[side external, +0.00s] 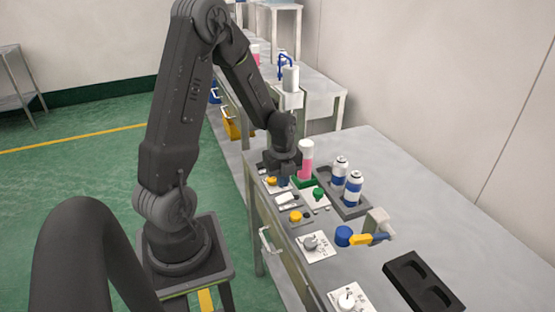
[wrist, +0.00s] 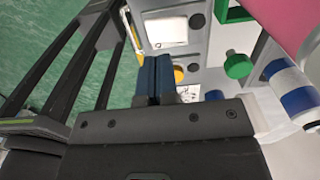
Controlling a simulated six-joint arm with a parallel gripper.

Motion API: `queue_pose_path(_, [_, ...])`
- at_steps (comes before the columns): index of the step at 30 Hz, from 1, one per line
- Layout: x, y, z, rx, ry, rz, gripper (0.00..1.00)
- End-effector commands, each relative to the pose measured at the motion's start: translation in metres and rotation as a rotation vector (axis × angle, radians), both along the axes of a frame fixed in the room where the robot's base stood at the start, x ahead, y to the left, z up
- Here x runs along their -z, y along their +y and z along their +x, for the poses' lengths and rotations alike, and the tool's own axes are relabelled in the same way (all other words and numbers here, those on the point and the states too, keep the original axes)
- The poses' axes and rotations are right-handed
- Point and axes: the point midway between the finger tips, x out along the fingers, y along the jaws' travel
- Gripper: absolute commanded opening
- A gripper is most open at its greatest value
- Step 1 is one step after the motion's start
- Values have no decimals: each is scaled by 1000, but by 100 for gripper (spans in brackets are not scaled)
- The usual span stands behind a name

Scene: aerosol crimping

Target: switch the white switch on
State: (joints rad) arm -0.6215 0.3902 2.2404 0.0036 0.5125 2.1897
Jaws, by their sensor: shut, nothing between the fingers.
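The white switch (side external: 287,198) is a flat white rocker on a grey base near the table's front edge. A white rectangular plate in a grey frame (wrist: 167,32), which looks like the same switch, is at the top of the wrist view. Whether it is on or off cannot be told. My gripper (side external: 283,182) is shut and empty, low over the panel row, just beyond the switch in the side view. In the wrist view its blue-grey fingers (wrist: 153,78) are together and apart from the white plate, partly covering a yellow button (wrist: 178,74).
A pink-and-white can (side external: 306,160) stands close to my gripper. Blue-and-white cans (side external: 353,187) stand in a dark tray.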

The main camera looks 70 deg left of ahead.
Motion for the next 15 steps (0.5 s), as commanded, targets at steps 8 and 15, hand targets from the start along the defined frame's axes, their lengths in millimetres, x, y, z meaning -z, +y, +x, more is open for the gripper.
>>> queue_pose_path(8, [-59, 1, -11, -1, -4, 3, 0])
queue_pose_path(15, [-87, 0, -17, 0, -1, 1, 0])
